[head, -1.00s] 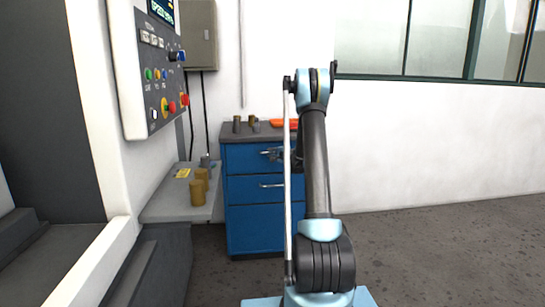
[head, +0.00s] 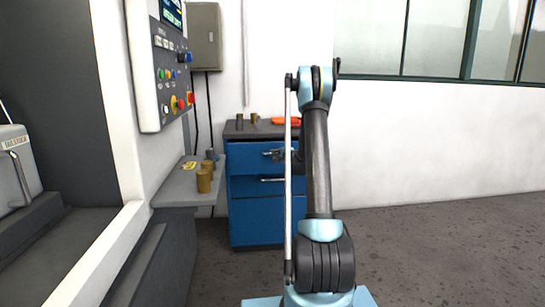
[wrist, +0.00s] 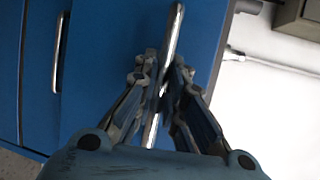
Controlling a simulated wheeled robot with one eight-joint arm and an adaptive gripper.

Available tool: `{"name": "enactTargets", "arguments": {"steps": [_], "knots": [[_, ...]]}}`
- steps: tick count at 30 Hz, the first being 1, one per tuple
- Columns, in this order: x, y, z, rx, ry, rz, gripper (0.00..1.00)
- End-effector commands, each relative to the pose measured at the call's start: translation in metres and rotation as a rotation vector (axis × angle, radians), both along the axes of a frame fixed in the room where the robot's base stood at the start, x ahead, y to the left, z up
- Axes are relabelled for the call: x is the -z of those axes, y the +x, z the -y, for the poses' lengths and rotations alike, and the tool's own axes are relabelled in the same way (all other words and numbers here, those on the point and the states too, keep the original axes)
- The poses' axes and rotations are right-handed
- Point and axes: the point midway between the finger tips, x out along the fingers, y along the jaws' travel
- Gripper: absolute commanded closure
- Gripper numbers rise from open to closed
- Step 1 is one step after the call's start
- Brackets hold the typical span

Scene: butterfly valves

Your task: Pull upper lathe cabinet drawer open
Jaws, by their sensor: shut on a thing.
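The blue lathe cabinet (head: 258,222) stands against the back wall in the head view. Its upper drawer (head: 248,157) stands partly out, and its front overhangs the middle drawer, which lies in shadow. My gripper (head: 282,155) is at the upper drawer's handle (head: 268,154), partly hidden by my arm. In the wrist view, my gripper (wrist: 163,85) is shut with its fingers on either side of the long metal handle (wrist: 174,35). The middle drawer's handle (wrist: 58,50) shows to the left in that view.
The lathe's control panel (head: 158,75) and a grey shelf (head: 181,190) with brown cylinders (head: 204,180) are on the left. Small parts and an orange item (head: 284,121) lie on the cabinet top. The floor (head: 440,250) at right is clear.

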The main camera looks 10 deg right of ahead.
Motion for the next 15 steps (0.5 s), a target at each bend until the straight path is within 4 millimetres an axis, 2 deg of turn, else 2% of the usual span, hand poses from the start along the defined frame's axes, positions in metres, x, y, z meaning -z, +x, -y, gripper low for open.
{"name": "enactTargets", "arguments": {"steps": [9, 15], "knots": [[0.001, -0.071, -0.007, -0.006, -0.003, 0.0, 1.0], [0.001, -0.104, -0.01, -0.007, -0.003, 0.0, 1.0]]}}
